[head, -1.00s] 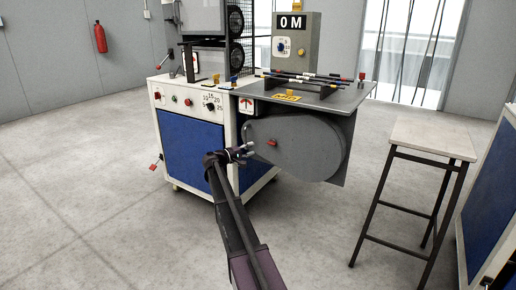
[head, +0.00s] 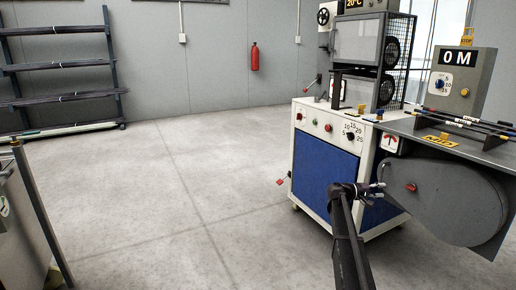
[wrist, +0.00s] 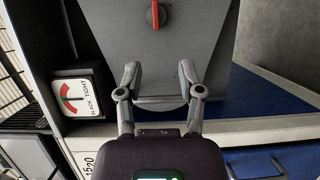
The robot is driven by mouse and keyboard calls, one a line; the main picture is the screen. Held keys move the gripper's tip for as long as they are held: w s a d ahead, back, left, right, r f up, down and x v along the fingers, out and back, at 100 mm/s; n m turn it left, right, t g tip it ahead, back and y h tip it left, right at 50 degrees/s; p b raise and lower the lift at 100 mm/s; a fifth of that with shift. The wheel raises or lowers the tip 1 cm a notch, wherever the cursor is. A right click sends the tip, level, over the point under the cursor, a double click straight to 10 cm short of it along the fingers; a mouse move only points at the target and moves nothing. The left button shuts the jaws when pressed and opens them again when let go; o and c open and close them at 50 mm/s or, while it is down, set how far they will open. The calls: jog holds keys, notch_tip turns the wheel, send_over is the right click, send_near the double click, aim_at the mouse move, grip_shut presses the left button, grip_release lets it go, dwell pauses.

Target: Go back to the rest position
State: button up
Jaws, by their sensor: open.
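My gripper (head: 378,191) is at the end of my dark arm, in front of the blue-and-white machine (head: 323,177). In the wrist view my gripper (wrist: 158,82) has its two fingers apart with nothing between them. A grey rounded cover with a red knob (head: 411,187) is just beyond the fingers. The red knob also shows at the top of the wrist view (wrist: 155,14), past the fingertips. I cannot tell from these views whether a finger touches the cover.
A slack/tight gauge (wrist: 78,97) is left of the fingers in the wrist view. Rods lie on the grey table (head: 400,127) at right. A rod rack (head: 60,66) stands at the back left, and a grey cabinet (head: 25,225) at the near left. Open floor (head: 160,190) lies between.

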jog(key=s+a+f+y+p, duration=0.3)
jog(key=s+a+y+p, duration=0.45)
jog(key=s+a, duration=1)
jog(key=s+a+f+y+p, duration=0.35)
jog(key=s+a+y, duration=0.85)
jog(key=a, duration=0.9)
notch_tip(320, 180, up, 38)
jog(key=s+h+p, duration=0.1)
jog(key=s+p, duration=0.1)
jog(key=p, duration=3.6)
jog(key=shift+s+a+h+p, duration=0.15)
jog(key=shift+a+h+p, duration=0.2)
jog(key=shift+a, duration=0.05)
jog(key=shift+r, duration=0.1)
